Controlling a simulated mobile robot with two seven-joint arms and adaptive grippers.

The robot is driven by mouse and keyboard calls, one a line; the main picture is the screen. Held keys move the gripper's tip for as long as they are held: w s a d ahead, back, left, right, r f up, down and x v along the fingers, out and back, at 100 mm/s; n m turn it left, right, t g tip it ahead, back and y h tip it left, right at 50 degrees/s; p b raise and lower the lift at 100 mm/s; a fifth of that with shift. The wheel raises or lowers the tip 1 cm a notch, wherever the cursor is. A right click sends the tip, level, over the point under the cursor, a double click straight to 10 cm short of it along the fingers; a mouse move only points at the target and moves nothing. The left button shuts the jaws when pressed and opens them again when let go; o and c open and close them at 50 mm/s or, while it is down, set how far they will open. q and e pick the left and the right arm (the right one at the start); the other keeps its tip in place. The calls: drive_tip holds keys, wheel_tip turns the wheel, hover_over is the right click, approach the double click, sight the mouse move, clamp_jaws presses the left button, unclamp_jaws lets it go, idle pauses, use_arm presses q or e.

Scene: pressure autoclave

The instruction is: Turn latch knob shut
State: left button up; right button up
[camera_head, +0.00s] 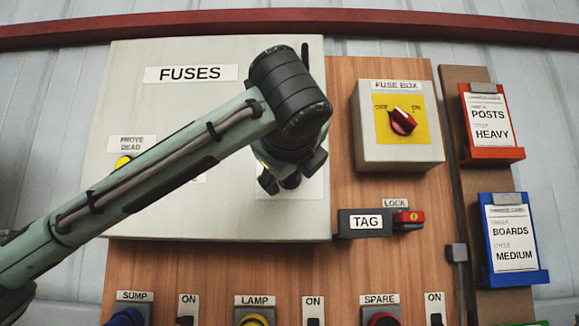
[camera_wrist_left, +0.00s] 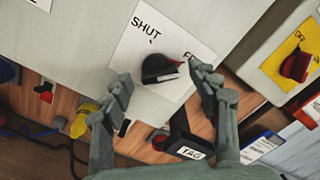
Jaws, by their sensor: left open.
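The latch knob (camera_wrist_left: 160,68) is dark with a red edge, and sits on a white plate (camera_wrist_left: 132,57) of the grey FUSES cabinet (camera_head: 215,75). The plate reads SHUT at its upper left; a word starting with F at the right is partly covered by a finger. The knob's pale-edged end points right, towards that word, away from SHUT. My left gripper (camera_head: 281,183) is in front of the plate and hides the knob in the head view. In the wrist view its open fingers (camera_wrist_left: 160,77) stand either side of the knob, with gaps visible. My right gripper is not in view.
A fuse box (camera_head: 397,145) with a red switch (camera_head: 403,121) is right of the cabinet. Below it are a TAG holder (camera_head: 364,223) and a red lock (camera_head: 408,217). Card holders (camera_head: 492,153) hang at the far right. Labelled sockets line the bottom.

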use_arm(q)
drive_tip(key=shift+w, duration=0.45)
drive_tip(key=c, duration=1.2)
drive_tip(key=shift+o, duration=0.2)
